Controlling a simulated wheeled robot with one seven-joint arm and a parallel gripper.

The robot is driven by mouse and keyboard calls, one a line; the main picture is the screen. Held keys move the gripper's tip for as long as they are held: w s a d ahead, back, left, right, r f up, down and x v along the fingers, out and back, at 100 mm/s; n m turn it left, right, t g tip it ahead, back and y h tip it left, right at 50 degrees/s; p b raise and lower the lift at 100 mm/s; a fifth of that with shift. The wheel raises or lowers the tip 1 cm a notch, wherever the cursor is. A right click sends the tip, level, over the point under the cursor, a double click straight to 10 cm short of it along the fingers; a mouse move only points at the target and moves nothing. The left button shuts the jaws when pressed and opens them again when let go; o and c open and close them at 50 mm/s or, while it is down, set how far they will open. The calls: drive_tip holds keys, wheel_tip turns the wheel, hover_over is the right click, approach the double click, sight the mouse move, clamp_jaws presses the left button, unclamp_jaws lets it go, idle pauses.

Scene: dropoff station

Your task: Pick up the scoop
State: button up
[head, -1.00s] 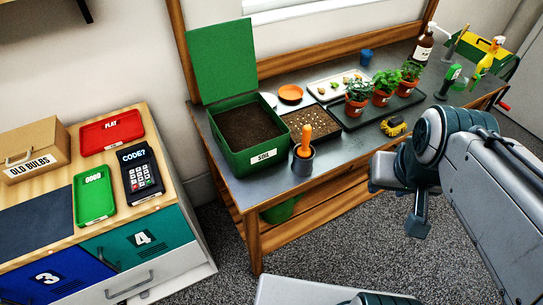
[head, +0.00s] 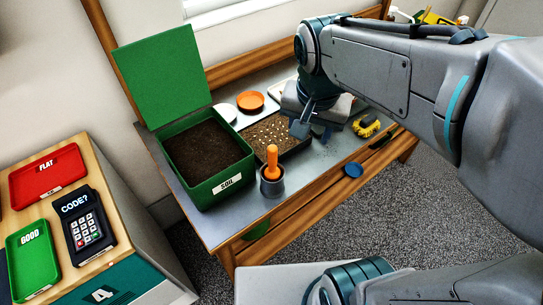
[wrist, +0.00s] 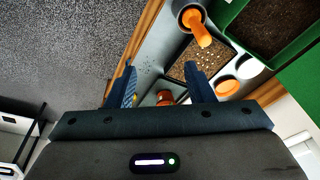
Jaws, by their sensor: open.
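The scoop's orange handle (head: 272,158) stands up out of a dark grey cup (head: 272,187) near the front edge of the bench. Its lower part is hidden in the cup. In the wrist view the handle (wrist: 200,30) and cup (wrist: 187,8) are at the top, beyond the right-hand finger. My gripper (head: 308,124) is over the bench to the right of and behind the scoop, apart from it. In the wrist view my gripper (wrist: 163,84) has its fingers spread, with an orange pot showing between them in the background.
A green soil box (head: 207,188) with its lid raised stands left of the cup. A seed tray (head: 268,137) lies behind it. An orange dish (head: 250,101) and yellow-black object (head: 366,125) are on the bench. My arm hides the plants.

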sight(273, 157)
drive_tip(key=w+a+f+m+g+b, duration=0.1)
drive_tip(key=w+a+f+m, duration=0.1)
drive_tip(key=w+a, duration=0.15)
drive_tip(key=w+a+f+m+b, duration=0.1)
drive_tip(key=w+a+f+m, duration=0.15)
drive_tip(key=a, duration=0.25)
drive_tip(key=shift+h, duration=0.4)
drive_tip(key=f, duration=0.4)
drive_tip(key=d+f, duration=0.1)
drive_tip(key=f, duration=0.2)
drive_tip(key=shift+p, duration=0.35)
drive_tip(key=shift+w+d+f+p, duration=0.1)
drive_tip(key=shift+d+f+p, duration=0.1)
drive_tip(key=shift+f, duration=0.7)
drive_tip(key=shift+w+d+f+p, duration=0.1)
drive_tip(key=shift+f+p, duration=0.1)
drive_tip(key=shift+f, duration=0.65)
drive_tip(key=shift+w+d+f+p, duration=0.1)
drive_tip(key=shift+d+f+p, duration=0.1)
drive_tip(key=shift+f, duration=0.7)
drive_tip(key=shift+a, duration=0.1)
clamp_jaws()
